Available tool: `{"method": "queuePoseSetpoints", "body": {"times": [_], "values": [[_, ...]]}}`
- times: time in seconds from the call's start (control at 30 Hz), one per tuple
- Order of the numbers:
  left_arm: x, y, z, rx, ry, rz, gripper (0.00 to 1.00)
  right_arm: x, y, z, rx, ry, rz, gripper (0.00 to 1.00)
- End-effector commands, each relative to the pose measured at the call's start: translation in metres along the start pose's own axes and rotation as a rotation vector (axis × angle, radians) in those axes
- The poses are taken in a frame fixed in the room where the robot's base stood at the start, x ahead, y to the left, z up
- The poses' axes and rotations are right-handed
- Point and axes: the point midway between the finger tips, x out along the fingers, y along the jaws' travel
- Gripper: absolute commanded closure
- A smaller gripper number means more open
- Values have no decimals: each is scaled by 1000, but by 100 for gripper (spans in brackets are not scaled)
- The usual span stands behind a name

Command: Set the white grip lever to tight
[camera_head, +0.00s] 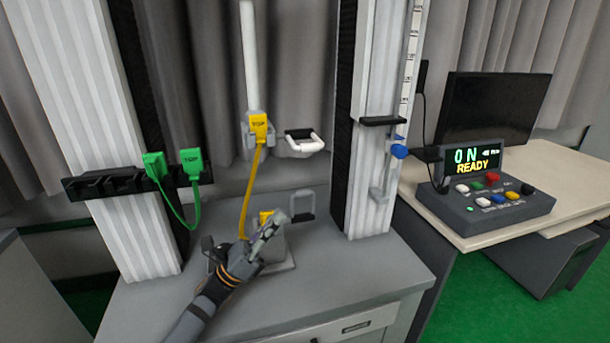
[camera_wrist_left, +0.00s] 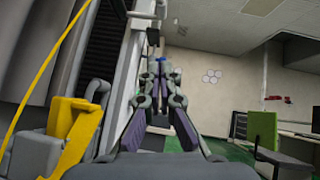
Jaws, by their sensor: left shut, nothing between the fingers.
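A white grip lever (camera_head: 304,142), a U-shaped handle, sticks out to the right of the upper clamp below a white rod. I cannot tell its setting. A similar grey handle (camera_head: 303,206) sits lower, at the right of the lower clamp. My left gripper (camera_head: 272,228) is below the white lever, in front of the lower clamp and partly hiding it. It is apart from the white lever. In the left wrist view its fingers (camera_wrist_left: 160,75) are shut with nothing between them. My right gripper is in neither view.
A yellow plug (camera_head: 259,127) on the upper clamp has a cable hanging down towards the lower yellow plug (camera_wrist_left: 75,125). Green plugs (camera_head: 191,161) hang on a black rack at left. A control box (camera_head: 485,205) reads "ON READY" at right. The grey bench (camera_head: 350,275) is clear in front.

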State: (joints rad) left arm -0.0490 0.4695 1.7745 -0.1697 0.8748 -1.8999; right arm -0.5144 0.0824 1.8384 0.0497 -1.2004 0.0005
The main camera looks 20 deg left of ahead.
Motion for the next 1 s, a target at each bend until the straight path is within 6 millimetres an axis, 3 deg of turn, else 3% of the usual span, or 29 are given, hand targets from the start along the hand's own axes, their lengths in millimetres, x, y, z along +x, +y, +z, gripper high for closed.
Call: {"method": "queuePoseSetpoints", "body": {"times": [0.37,0.57,0.87,1.0], "values": [[5,-1,1,-1,-2,-1,100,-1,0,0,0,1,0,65],[39,-1,2,0,-6,-2,100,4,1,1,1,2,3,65],[104,-1,3,-2,-6,-1,100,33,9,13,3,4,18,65],[119,-1,19,0,-1,-1,100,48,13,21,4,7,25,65]]}}
